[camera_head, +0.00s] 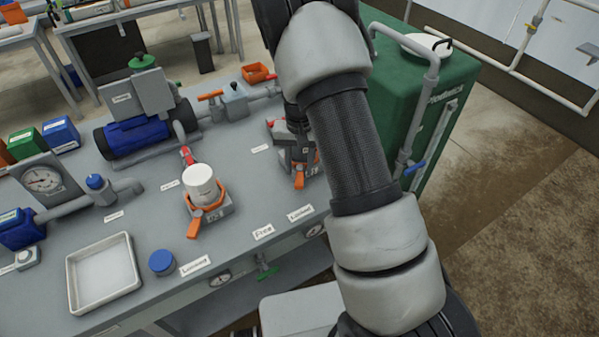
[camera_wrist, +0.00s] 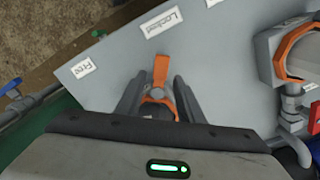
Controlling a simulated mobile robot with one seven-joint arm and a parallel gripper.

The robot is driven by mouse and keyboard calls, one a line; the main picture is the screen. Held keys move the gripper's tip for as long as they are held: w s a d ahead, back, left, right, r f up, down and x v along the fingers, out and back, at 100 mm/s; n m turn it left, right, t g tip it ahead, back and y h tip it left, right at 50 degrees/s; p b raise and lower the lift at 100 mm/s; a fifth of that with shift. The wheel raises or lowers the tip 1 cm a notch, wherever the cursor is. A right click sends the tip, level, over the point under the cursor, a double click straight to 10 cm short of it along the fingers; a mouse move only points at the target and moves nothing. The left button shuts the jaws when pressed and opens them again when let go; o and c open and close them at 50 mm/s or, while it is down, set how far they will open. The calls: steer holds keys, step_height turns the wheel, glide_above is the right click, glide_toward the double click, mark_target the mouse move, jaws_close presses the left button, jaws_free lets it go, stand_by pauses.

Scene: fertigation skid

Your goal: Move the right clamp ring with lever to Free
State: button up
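The right clamp ring (camera_head: 311,171) is orange and partly hidden behind my gripper in the head view. Its orange lever (camera_head: 299,180) points toward the near table edge. Whether a finger touches the ring cannot be told. It also shows in the head view (camera_head: 297,150).
The left clamp ring (camera_head: 205,211) holds a white cup (camera_head: 201,184), with its own orange lever (camera_head: 194,228). A blue cap (camera_head: 162,262) and a grey tray (camera_head: 104,272) are at the front left. A green tank (camera_head: 440,95) stands right of the table.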

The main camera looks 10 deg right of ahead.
steer(key=shift+f, duration=1.35)
jaws_close()
